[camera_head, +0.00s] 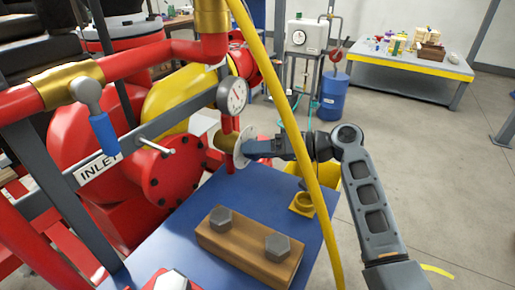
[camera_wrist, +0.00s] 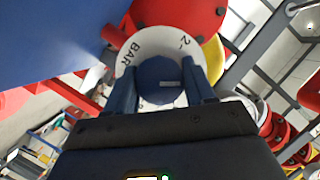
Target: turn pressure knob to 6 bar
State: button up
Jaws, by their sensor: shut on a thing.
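The pressure knob shows in the wrist view as a round dark blue knob (camera_wrist: 158,78) in front of a white dial plate (camera_wrist: 150,42). The letters "BAR" and a "2" are readable on the plate; other marks are hidden. My gripper (camera_wrist: 161,84) has one finger on each side of the blue knob and is shut on it. In the head view my gripper (camera_head: 256,147) reaches from the right to the white dial plate (camera_head: 240,150), seen nearly edge-on. The knob is hidden there by the fingers, and I cannot read its setting.
A round gauge (camera_head: 233,95) stands just above on red pipe. A yellow hose (camera_head: 292,125) crosses in front of my arm. A wooden block with bolts (camera_head: 245,243) lies on the blue surface (camera_head: 190,225) below. A blue-handled valve (camera_head: 103,132) is at left. Open floor lies right.

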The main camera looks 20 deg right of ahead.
jog(key=m+y, duration=0.1)
jog(key=m, duration=0.1)
jog(key=m+y, duration=0.1)
jog(key=m, duration=0.2)
jog(key=shift+w+d+y+p, duration=0.1)
jog(key=shift+y+p, duration=0.2)
jog(key=m+t, duration=0.1)
jog(key=m, duration=0.2)
jog(key=m+y, duration=0.1)
jog(key=m, duration=0.2)
jog(key=shift+f+t+y+p, duration=0.15)
jog(key=shift+t+y+p, duration=0.15)
jog(key=shift+t+p, duration=0.1)
jog(key=shift+m, duration=0.4)
jog(key=o, duration=1)
jog(key=b+v, duration=0.1)
jog(key=v, duration=0.6)
jog(key=shift+s+d+f, duration=0.15)
jog(key=shift+s+d, duration=0.05)
jog(key=shift+d, duration=0.1)
